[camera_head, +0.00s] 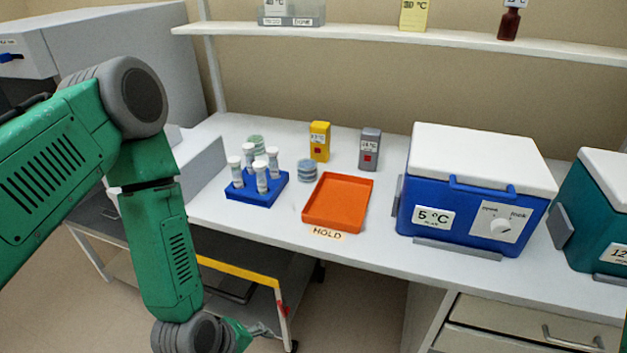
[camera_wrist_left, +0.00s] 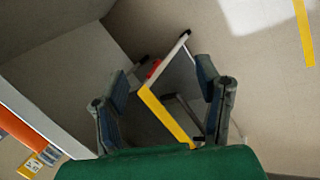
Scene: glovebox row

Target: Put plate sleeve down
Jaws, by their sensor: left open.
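My left gripper (camera_head: 258,331) is low in front of the bench in the head view, below the bench top, near the cart's yellow edge. In the left wrist view its two fingers (camera_wrist_left: 162,92) are spread apart with nothing between them. No thing in view is clearly labelled a plate sleeve. A short blue-grey round stack (camera_head: 308,171) stands on the bench left of the orange tray. A greenish round stack (camera_head: 256,143) stands behind the blue tube rack, partly hidden by the tubes. My right gripper is not in view.
An empty orange tray (camera_head: 336,200) lies behind a HOLD label (camera_head: 328,234). The blue rack (camera_head: 258,190) holds several white-capped tubes. Yellow (camera_head: 320,142) and grey (camera_head: 370,150) boxes stand behind. A blue 5 °C cooler (camera_head: 460,215) is to the right. A cart (camera_head: 237,272) stands below the bench.

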